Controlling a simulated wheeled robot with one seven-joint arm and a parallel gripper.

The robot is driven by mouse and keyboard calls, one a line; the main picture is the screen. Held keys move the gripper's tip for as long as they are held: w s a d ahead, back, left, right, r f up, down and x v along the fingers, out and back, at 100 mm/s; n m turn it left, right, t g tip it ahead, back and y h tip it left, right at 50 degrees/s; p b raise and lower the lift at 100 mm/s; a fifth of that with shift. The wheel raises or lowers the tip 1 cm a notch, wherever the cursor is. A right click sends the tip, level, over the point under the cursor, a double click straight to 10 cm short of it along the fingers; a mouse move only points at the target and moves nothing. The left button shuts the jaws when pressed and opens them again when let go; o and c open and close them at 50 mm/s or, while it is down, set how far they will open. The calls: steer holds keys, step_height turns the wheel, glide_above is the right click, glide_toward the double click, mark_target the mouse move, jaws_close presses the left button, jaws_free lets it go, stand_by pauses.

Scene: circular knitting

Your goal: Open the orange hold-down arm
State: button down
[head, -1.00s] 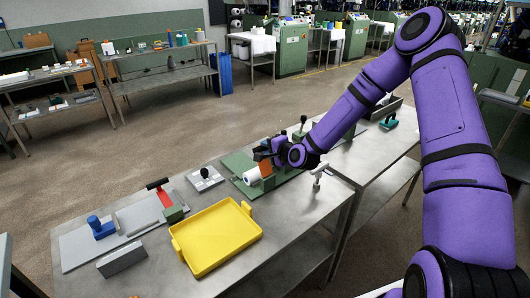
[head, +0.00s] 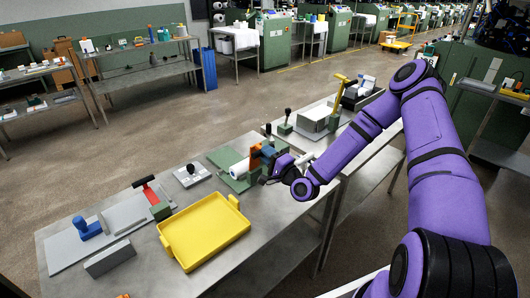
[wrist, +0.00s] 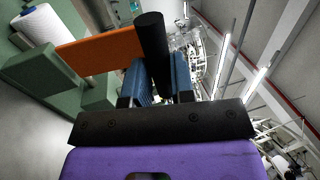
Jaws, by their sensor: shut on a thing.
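The orange hold-down arm (head: 255,157) stands at the right end of the white roll (head: 239,168) on a green fixture (head: 232,181). In the wrist view the arm is a flat orange plate (wrist: 100,50) with a black cylindrical handle (wrist: 152,40) at its end. My gripper (head: 268,153) is at the arm's right side. In the wrist view its blue fingers (wrist: 160,82) are closed around the lower part of the black handle. The fingers partly hide the handle's lower end.
A yellow tray (head: 205,232) lies in front of the fixture. A second table (head: 335,150) with a yellow-handled tool (head: 341,92) is to the right.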

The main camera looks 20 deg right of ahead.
steer(key=shift+s+f, duration=0.15)
steer(key=shift+f, duration=0.1)
steer(key=c, duration=1)
jaws_free()
steer(key=shift+o, duration=0.2)
steer(key=v, duration=1)
steer(key=shift+s+d, duration=0.15)
steer(key=shift+s, duration=0.15)
